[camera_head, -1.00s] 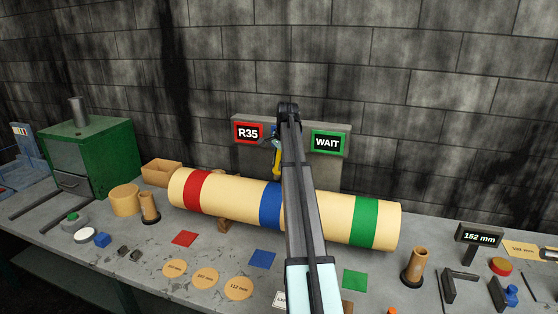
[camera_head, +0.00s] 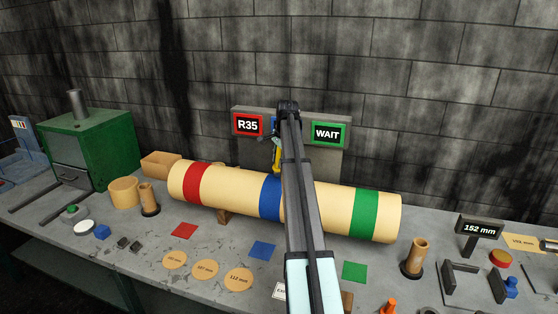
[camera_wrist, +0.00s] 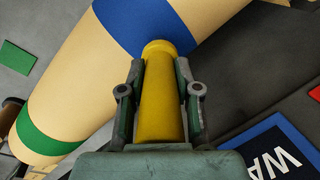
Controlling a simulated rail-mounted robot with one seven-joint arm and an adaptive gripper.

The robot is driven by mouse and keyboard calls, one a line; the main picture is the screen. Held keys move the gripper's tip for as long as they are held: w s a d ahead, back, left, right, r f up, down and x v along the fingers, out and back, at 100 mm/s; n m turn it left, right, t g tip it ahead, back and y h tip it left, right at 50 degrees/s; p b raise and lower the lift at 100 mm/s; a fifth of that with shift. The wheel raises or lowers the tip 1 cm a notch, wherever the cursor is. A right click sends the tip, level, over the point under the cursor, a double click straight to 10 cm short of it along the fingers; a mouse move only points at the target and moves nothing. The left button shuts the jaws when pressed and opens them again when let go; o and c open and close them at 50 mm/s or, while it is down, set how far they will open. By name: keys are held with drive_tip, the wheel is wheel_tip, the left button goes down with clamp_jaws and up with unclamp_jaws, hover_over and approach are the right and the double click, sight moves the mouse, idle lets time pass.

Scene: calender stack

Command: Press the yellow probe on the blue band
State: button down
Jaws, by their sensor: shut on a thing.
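The yellow probe (camera_wrist: 160,110) is held between the two fingers of my gripper (camera_wrist: 160,68) in the wrist view. Its rounded tip overlaps the lower edge of the blue band (camera_wrist: 140,22); I cannot tell whether it touches. In the head view the probe (camera_head: 277,160) hangs just above and behind the cream roll (camera_head: 235,195), in line with the blue band (camera_head: 270,196). My arm hides part of the band and most of the gripper there. The roll also has a red band (camera_head: 196,184) and a green band (camera_head: 365,213).
Behind the roll, a panel carries a red-framed R35 sign (camera_head: 248,124), a green-framed WAIT sign (camera_head: 327,134) and a blue-framed sign (camera_wrist: 280,150) mostly hidden by my arm. Coloured squares and tan discs (camera_head: 238,281) lie in front. A brown cylinder (camera_head: 415,258) stands at right.

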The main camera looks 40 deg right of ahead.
drive_tip(key=shift+f, duration=0.6)
idle(1.1)
drive_tip(key=shift+r, duration=0.1)
drive_tip(key=shift+r+p, duration=1.55)
drive_tip(key=shift+r, duration=1.9)
